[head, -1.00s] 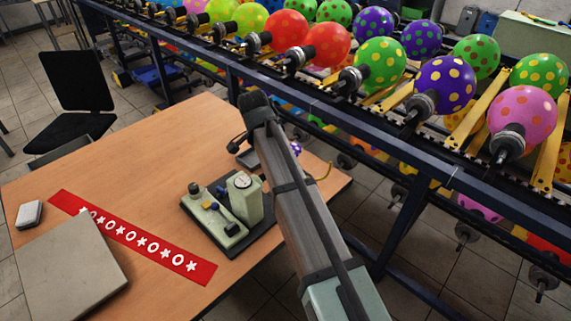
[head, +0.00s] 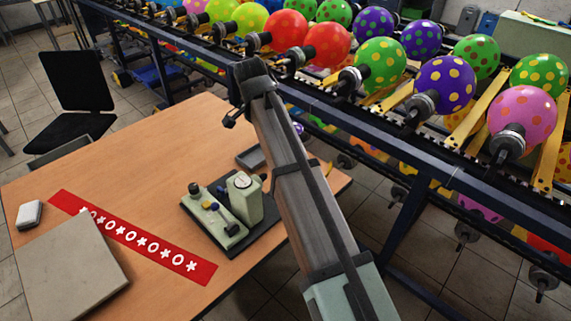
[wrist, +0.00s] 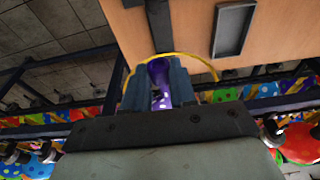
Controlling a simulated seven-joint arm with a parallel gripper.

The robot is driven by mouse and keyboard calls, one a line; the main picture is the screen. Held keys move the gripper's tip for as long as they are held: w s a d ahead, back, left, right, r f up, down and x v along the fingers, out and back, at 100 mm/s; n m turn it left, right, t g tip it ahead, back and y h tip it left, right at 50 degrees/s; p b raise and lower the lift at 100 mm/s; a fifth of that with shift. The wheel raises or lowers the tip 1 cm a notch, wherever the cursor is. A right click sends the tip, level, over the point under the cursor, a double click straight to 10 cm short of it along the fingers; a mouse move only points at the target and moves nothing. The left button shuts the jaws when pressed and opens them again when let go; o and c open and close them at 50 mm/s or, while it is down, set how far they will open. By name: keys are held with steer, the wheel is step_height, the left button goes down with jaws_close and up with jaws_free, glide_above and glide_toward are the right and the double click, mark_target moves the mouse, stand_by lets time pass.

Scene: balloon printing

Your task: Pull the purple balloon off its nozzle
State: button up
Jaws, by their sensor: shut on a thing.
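In the wrist view the purple balloon (wrist: 160,78), limp and with pale dots, sits between the two blue-grey fingers of my gripper (wrist: 158,66). The fingers are shut on it. A thin yellow tube (wrist: 195,60) arches behind the fingertips, and a dark upright post (wrist: 158,25) stands beyond them. The nozzle end is hidden, so I cannot tell whether the balloon still touches it. In the head view my arm covers the gripper. Only a small purple patch of the balloon (head: 298,128) shows beside the arm.
A rack (head: 385,140) of inflated spotted balloons runs along the desk's far right side.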

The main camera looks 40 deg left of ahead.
steer(key=shift+r, duration=2.65)
